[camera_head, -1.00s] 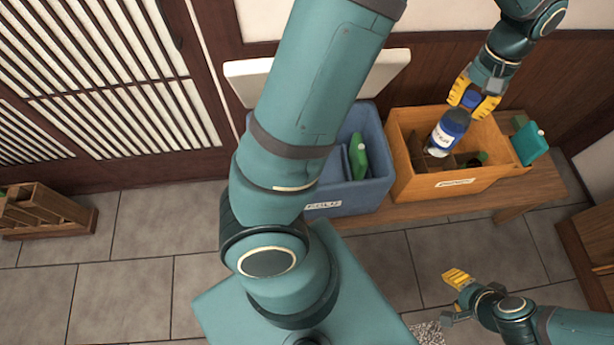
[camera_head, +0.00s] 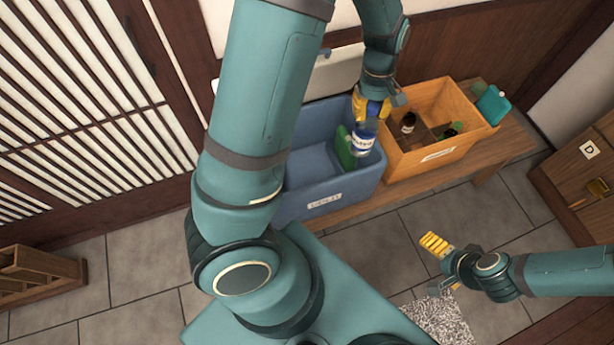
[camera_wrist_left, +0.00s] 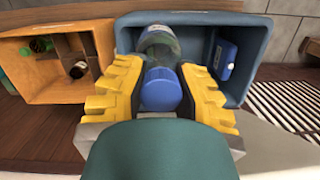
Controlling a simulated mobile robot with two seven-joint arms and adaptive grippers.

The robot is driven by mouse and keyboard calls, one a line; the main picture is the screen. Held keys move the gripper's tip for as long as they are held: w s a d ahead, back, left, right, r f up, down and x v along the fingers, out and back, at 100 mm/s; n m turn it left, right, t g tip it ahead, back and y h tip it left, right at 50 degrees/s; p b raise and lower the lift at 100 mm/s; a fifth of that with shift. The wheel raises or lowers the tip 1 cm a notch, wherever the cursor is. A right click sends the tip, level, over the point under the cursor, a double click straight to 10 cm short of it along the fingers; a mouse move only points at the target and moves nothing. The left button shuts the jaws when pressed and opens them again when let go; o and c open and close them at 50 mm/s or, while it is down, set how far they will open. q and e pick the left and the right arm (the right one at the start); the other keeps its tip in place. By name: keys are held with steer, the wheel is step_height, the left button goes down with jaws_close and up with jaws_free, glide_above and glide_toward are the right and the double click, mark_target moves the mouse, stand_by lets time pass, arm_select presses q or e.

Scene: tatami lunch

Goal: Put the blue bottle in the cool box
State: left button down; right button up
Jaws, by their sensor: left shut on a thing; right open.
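The blue bottle (camera_head: 363,139), with a white label, is in the grip of my left gripper (camera_head: 371,106). In the head view it hangs at the right end of the blue cool box (camera_head: 283,205), close to the wall shared with the orange crate. In the left wrist view the bottle's blue cap (camera_wrist_left: 161,89) sits between the yellow fingers of my left gripper (camera_wrist_left: 160,93), with the cool box (camera_wrist_left: 252,45) beneath. I cannot tell how far the bottle is above the rim. My right gripper (camera_head: 440,267) is open and empty over the floor.
An orange crate (camera_head: 440,152) with dividers, a dark bottle (camera_head: 408,122) and green items stands right of the cool box on a wooden bench (camera_head: 505,150). A teal flask (camera_head: 493,104) stands beyond the crate.

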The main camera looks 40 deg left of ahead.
arm_select(q)
steer(key=s+a+f+n+t+p, duration=0.1)
steer(key=s+a+f+n, duration=0.5)
steer(key=s+a+n, duration=0.25)
step_height(320, 180, down, 28)
steer(key=w+b, duration=0.1)
steer(key=b, duration=0.9)
steer(key=shift+d, duration=0.15)
steer(key=shift+f, duration=0.15)
steer(key=shift+f+b, duration=0.15)
steer(key=shift+b, duration=0.2)
steer(key=c, duration=0.9)
jaws_free()
steer(key=shift+r, duration=0.2)
